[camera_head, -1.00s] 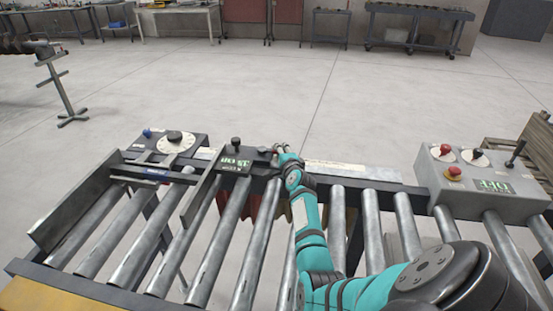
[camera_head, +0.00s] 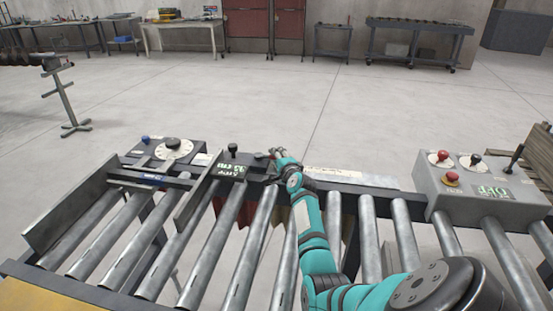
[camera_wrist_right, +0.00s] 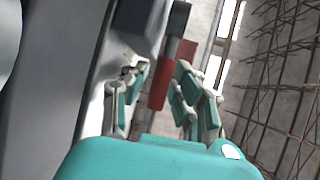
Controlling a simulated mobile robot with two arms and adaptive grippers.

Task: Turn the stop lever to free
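The stop carriage (camera_head: 226,166), a dark block with a black knob (camera_head: 232,149) and a green display, sits on the rail behind the rollers. My right gripper (camera_head: 277,153) is just right of this block, at the far end of the teal arm. In the right wrist view the gripper (camera_wrist_right: 160,97) has its two teal fingers apart. A red bar (camera_wrist_right: 159,88), which looks like the stop lever, shows between and beyond the fingertips; I cannot tell whether they touch it. In the head view the lever is hidden or too small to make out. My left gripper is not in view.
A dial plate (camera_head: 172,149) with a blue button is at the left of the rail. A grey control box (camera_head: 475,188) with red buttons and a black knob stands at the right. Rollers (camera_head: 225,235) fill the foreground. Open floor lies behind the rail.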

